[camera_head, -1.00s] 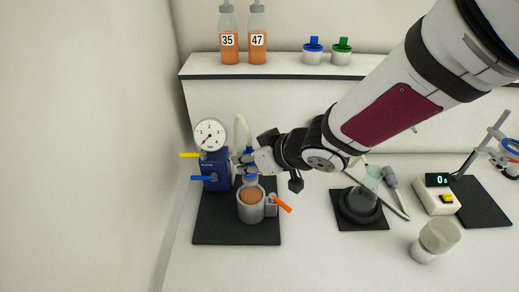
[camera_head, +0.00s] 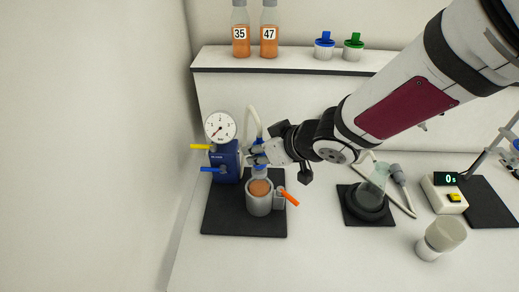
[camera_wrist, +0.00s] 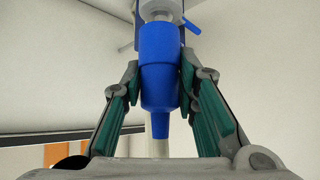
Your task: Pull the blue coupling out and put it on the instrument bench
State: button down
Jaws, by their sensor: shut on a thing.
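The blue coupling (camera_wrist: 158,65) is between my gripper's (camera_wrist: 163,90) two green-padded fingers in the wrist view. My gripper is shut on it. The coupling's end meets a clear fitting (camera_wrist: 160,10) with a small blue lever (camera_wrist: 192,26); I cannot tell whether they are still joined. A pale hose (camera_wrist: 159,128) leads from its other end. In the head view my gripper (camera_head: 259,156) is just above the grey vessel (camera_head: 259,206) and hides most of the coupling. The white instrument bench (camera_head: 320,255) spreads below and to the right.
A blue pump box (camera_head: 226,165) with a gauge (camera_head: 220,127) and levers stands close left of my gripper. An orange handle (camera_head: 290,198) sticks out from the vessel. A flask stand (camera_head: 367,202), a timer (camera_head: 444,193) and a lidded jar (camera_head: 441,238) are to the right. Front bench is clear.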

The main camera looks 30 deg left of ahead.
jog(key=shift+r+p, duration=0.3)
jog(key=shift+r, duration=0.1)
jog(key=shift+r+p, duration=0.95)
jog(key=shift+r, duration=0.1)
